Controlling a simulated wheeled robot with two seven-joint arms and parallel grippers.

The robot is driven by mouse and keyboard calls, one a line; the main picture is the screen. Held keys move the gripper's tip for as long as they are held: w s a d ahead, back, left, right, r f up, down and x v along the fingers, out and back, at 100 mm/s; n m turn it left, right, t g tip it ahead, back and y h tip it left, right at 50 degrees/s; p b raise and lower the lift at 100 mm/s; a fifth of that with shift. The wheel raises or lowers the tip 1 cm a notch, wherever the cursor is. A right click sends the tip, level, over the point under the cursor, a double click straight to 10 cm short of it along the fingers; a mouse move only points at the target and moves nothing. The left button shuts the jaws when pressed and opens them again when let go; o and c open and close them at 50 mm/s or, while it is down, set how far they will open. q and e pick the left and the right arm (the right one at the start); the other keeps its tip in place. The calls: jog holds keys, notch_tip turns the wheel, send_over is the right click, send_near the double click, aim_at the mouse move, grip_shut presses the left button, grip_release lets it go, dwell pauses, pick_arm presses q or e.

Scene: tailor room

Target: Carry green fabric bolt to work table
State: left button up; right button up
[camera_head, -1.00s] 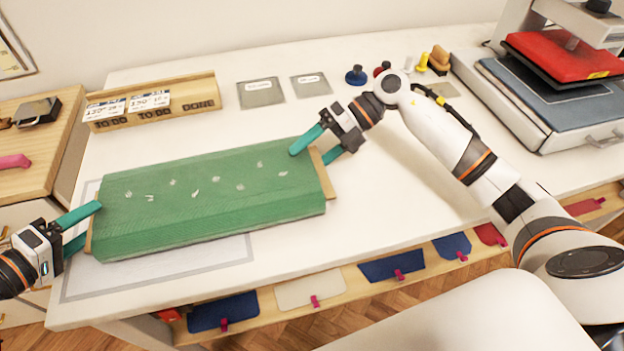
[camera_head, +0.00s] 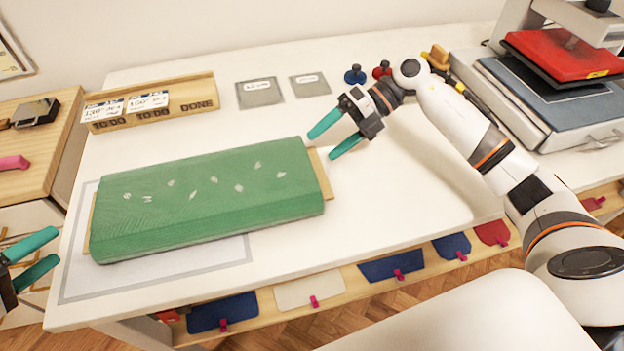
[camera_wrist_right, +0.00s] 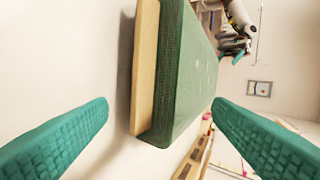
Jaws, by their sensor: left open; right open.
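The green fabric bolt (camera_head: 210,195), with pale leaf marks and wooden end boards, lies flat on the white work table (camera_head: 400,225), partly over a grey outlined rectangle (camera_head: 240,250). My right gripper (camera_head: 327,147) is open just off the bolt's right end and apart from it. In the right wrist view, the bolt's end (camera_wrist_right: 165,75) shows beyond the open teal fingers (camera_wrist_right: 160,120), with nothing between the fingertips. My left gripper (camera_head: 58,247) is open and empty at the left picture edge, apart from the bolt's left end. Part of it is cut off by the picture edge.
A wooden card tray (camera_head: 190,115) and two grey plates (camera_head: 260,92) lie behind the bolt. Blue and red knobbed items (camera_head: 356,75) and a press with a red top (camera_head: 565,52) stand at the back right. The table's middle right is clear beneath my arm.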

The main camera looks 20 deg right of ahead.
jog(key=shift+v, duration=1.75)
pick_arm(q)
jog(key=shift+a, duration=0.1)
pick_arm(e)
jog(key=shift+a+r, duration=0.15)
